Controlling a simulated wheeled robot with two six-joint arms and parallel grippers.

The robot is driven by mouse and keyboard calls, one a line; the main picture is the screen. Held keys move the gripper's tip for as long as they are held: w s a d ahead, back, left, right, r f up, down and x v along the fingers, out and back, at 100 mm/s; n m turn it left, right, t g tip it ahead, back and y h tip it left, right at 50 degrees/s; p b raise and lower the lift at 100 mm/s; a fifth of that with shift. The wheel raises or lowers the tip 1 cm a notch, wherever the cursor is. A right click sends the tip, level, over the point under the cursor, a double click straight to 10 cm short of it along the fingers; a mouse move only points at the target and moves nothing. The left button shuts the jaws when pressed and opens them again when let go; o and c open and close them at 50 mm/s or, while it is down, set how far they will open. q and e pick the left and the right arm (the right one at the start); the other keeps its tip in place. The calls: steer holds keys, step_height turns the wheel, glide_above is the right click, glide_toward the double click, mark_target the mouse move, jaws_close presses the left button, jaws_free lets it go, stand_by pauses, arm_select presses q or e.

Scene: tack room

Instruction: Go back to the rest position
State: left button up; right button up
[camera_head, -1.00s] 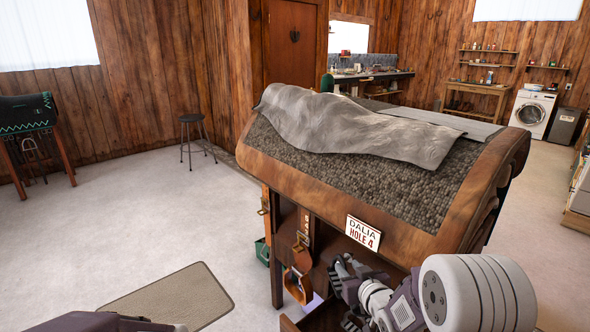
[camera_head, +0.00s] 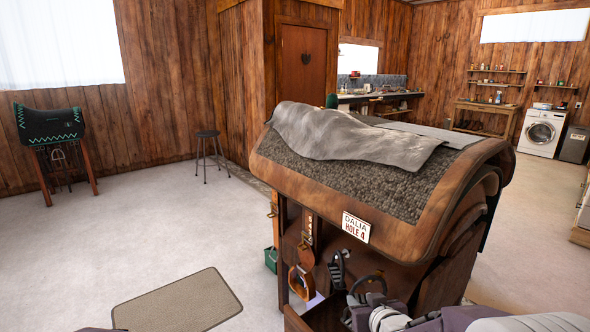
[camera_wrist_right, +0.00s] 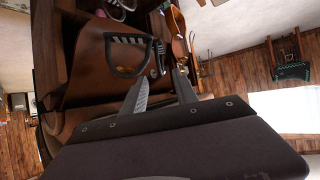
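My right gripper (camera_head: 353,280) is at the front of a brown wooden saddle stand (camera_head: 425,270), below a white sign (camera_head: 356,227) reading "DALIA HOLE 4". In the right wrist view its two grey fingers (camera_wrist_right: 160,90) stand apart with nothing seen held between them. Beyond them is a brown leathery part with a black handle-like loop (camera_wrist_right: 128,55); I cannot tell whether a finger touches it. Only a dark sliver of my left arm shows at the bottom left edge of the head view; its fingers are out of view.
A grey cloth (camera_head: 350,140) lies over the padded stand top. A brown strap with a buckle (camera_head: 302,275) hangs at the stand's front left. A mat (camera_head: 180,300) lies on the floor. A stool (camera_head: 208,150) and a saddle rack (camera_head: 50,130) stand farther left. Open floor lies between.

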steer(key=s+d+f+m+g+h, duration=0.1)
steer(key=s+f+g, duration=0.4)
steer(key=s, duration=0.5)
steer(key=s+f+m+g, duration=0.1)
steer(key=s+f+g, duration=0.4)
steer(key=s, duration=0.5)
step_height(320, 180, up, 17)
steer(key=s+p, duration=0.2)
steer(key=p, duration=1.5)
steer(key=shift+g+p, duration=0.4)
steer(key=shift+w, duration=0.1)
